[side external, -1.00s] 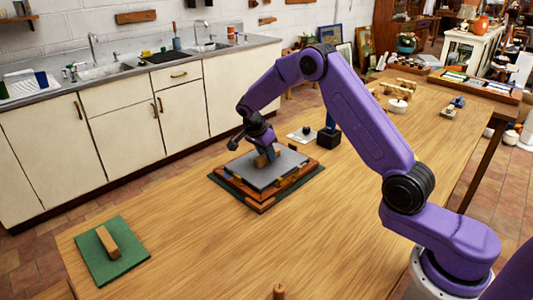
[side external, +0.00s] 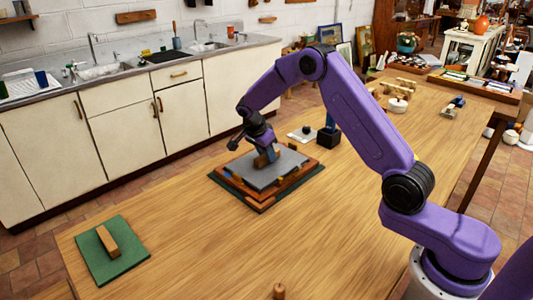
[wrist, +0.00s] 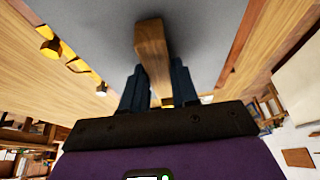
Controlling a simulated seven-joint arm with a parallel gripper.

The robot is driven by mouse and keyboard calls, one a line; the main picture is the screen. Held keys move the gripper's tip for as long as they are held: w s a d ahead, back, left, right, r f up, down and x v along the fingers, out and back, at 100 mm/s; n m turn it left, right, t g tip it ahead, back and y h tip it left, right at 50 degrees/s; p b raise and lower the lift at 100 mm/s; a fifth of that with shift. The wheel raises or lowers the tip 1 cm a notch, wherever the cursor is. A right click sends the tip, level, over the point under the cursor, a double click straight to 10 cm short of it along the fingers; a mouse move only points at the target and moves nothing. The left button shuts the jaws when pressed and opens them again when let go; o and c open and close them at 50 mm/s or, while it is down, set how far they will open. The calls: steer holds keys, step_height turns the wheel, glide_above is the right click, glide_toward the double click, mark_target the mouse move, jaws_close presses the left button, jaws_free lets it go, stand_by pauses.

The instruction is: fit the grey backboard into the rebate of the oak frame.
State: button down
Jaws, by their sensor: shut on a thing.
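The grey backboard (side external: 286,164) lies over the oak frame (side external: 262,200), within its outer edges. In the wrist view the backboard (wrist: 90,22) fills the upper middle, with frame wood (wrist: 252,45) along its right side. A wooden grip block (wrist: 152,55) stands on the board. My gripper (wrist: 157,85) is shut on this block, one finger on each side; in the side view my gripper (side external: 264,160) is over the board's middle. How deep the board sits in the rebate cannot be told, and the rebate is hidden.
The frame rests on a dark green mat (side external: 227,186). Brass-coloured fittings (wrist: 50,48) show beside the board. A black block with a blue upright (side external: 329,138) and a small white plate (side external: 301,134) stand behind. A green mat with a wooden block (side external: 108,242) lies front left.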

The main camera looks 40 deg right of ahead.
steer(key=shift+f, duration=0.7)
stand_by(1.1)
steer(key=c, duration=0.8)
jaws_free()
steer(key=v, duration=1.7)
steer(key=s+a+r+n+t+y, duration=0.1)
steer(key=s+a+n+y, duration=0.1)
steer(key=s+a+n, duration=0.55)
steer(key=s+f+n+y, duration=0.1)
steer(key=s+n, duration=0.6)
steer(key=s, duration=0.4)
steer(key=s+d+f+n+y, duration=0.1)
steer(key=s+n, duration=0.7)
steer(key=s, duration=0.3)
steer(key=s+d+f+n+y, duration=0.1)
steer(key=s+f+n, duration=0.1)
steer(key=s+n, duration=0.6)
steer(key=shift+s+g, duration=0.4)
steer(key=shift+s, duration=1.7)
